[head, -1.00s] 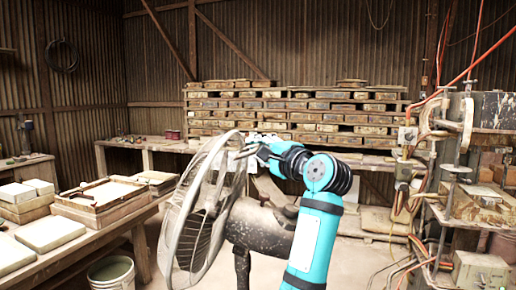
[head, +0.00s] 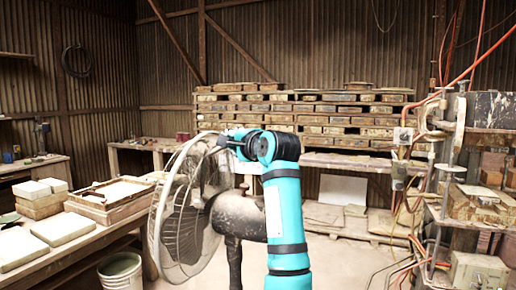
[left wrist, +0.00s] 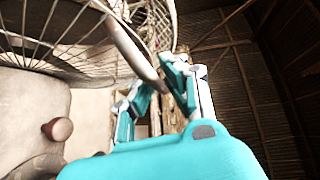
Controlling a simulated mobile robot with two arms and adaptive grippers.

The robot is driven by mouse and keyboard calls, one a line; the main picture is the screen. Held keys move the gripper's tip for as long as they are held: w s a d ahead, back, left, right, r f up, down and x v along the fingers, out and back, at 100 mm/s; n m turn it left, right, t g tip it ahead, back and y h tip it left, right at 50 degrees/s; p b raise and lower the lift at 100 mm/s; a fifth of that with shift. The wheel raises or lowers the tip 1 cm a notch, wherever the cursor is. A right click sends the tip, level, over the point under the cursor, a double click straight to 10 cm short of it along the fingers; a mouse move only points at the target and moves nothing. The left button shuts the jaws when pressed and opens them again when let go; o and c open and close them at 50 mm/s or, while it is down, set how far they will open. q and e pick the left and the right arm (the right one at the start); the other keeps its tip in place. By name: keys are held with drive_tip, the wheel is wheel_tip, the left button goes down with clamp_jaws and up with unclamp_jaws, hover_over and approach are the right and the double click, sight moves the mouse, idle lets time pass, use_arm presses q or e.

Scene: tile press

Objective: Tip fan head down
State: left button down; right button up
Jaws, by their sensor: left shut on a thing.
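The fan's round wire cage (head: 180,215) faces left in the head view, its top leaning slightly to the right. Its dark, worn motor housing (head: 240,214) sits behind the cage on a dark stand (head: 234,262). My left gripper (head: 226,141) is at the upper rim of the cage, with the teal arm rising behind the fan. In the left wrist view the cage (left wrist: 60,35) fills the upper left, and its rim passes between the two fingers of my left gripper (left wrist: 160,88). The gripper is shut on that rim. My right gripper is out of view.
A workbench (head: 75,250) with tiles and a framed tray (head: 112,195) runs along the left. A bucket (head: 121,270) stands beside it. Stacked boards (head: 300,115) line the back. A machine with hoses (head: 480,190) stands at the right.

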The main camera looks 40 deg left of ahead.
sight(219, 156)
use_arm(q)
drive_tip(key=a, duration=0.1)
drive_tip(key=s+a, duration=0.1)
drive_tip(key=a+n+h, duration=0.1)
drive_tip(key=shift+s+f+g, duration=0.2)
drive_tip(key=shift+f+g, duration=0.1)
drive_tip(key=s+a+f+n+h+b, duration=0.1)
drive_tip(key=s+a+f+h, duration=0.1)
drive_tip(key=a, duration=0.5)
drive_tip(key=shift+s+a+f+n, duration=0.25)
drive_tip(key=shift+s+a+n, duration=0.05)
drive_tip(key=shift+s, duration=0.2)
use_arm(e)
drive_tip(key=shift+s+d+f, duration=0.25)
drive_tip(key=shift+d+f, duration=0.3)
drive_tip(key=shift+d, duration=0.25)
